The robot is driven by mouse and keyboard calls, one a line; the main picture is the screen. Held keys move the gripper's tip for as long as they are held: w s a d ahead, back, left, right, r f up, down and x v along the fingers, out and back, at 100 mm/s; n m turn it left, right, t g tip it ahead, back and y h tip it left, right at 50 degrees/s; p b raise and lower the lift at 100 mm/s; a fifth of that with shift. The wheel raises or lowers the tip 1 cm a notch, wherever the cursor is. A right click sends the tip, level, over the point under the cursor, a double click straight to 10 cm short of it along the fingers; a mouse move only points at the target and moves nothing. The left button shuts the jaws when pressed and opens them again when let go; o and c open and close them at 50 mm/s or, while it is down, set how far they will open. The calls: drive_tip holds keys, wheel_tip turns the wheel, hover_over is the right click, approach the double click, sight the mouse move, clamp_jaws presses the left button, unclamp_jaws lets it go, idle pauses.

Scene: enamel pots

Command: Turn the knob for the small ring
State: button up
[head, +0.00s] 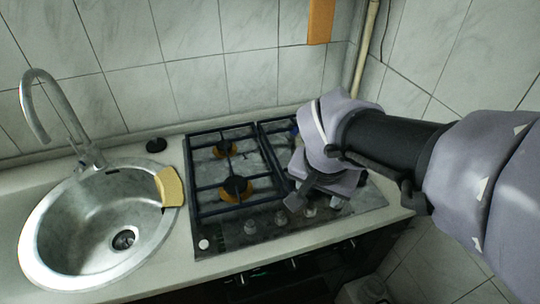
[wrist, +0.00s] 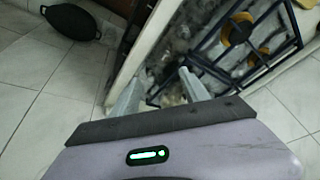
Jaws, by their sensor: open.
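The gas hob (head: 222,232) is set in the counter. My arm hides much of the right half. My gripper (head: 314,200) is open over the right front of the hob, near the right-hand knobs. In the wrist view its fingers (wrist: 161,77) are apart beside the hob edge; contact with a knob cannot be told.
A round steel sink (head: 95,270) with a tap (head: 62,120) is at left, a yellow sponge (head: 169,187) on its rim. A black pan (wrist: 74,23) lies on the tiled floor in the wrist view. Tiled walls stand behind and to the right.

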drive_tip(key=h, duration=0.1)
approach(311, 207)
drive_tip(key=b+x, duration=0.7)
drive_tip(key=x, duration=0.2)
drive_tip(key=shift+w+f, duration=0.1)
drive_tip(key=shift+f, duration=0.2)
clamp_jaws()
